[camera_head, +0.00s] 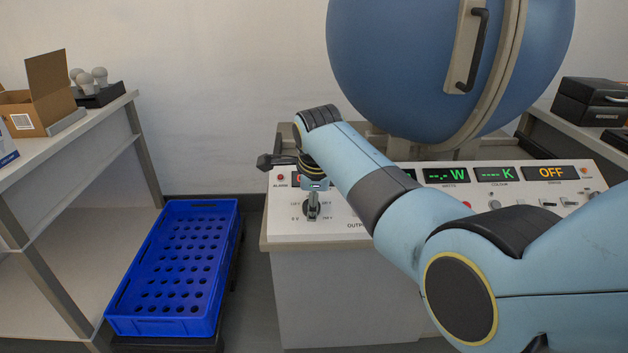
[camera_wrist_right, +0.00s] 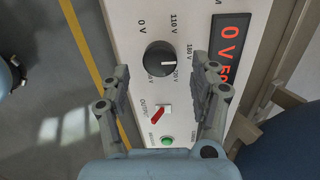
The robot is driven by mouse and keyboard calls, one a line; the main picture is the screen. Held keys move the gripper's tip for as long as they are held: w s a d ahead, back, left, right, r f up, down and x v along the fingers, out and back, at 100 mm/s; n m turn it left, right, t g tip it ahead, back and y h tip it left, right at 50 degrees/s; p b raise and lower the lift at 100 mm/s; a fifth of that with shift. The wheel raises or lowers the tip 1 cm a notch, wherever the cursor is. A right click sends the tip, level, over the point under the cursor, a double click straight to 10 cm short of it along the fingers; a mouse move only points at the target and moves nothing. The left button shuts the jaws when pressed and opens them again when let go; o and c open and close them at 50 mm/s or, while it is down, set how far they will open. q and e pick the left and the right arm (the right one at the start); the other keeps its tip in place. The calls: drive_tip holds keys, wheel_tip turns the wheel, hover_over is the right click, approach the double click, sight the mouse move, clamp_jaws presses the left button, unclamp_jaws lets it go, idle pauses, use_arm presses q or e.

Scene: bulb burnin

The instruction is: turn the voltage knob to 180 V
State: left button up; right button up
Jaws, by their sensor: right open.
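The voltage knob (camera_wrist_right: 160,58) is a round black dial on the white panel, ringed by printed voltage labels including 0 V, 110 V and 180 V. It carries a light pointer mark, too small for me to tell its setting surely. The red display (camera_wrist_right: 231,48) beside it reads 0 V. My right gripper (camera_wrist_right: 165,80) is open, its two fingers apart on either side below the knob in the right wrist view, not touching it. In the head view my right gripper (camera_head: 312,205) points down over the panel's left end and hides the knob. My left gripper is not in view.
A red output switch (camera_wrist_right: 158,115) and a green button (camera_wrist_right: 167,141) sit below the knob. The console (camera_head: 345,228) has green displays and an amber OFF display (camera_head: 551,173). A blue perforated crate (camera_head: 222,290) stands left; a blue sphere (camera_head: 400,70) rises behind.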

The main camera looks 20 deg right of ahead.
drive_tip(key=v, duration=0.8)
drive_tip(key=shift+r, duration=0.3)
drive_tip(key=shift+s+f, duration=0.1)
drive_tip(key=shift+s, duration=0.05)
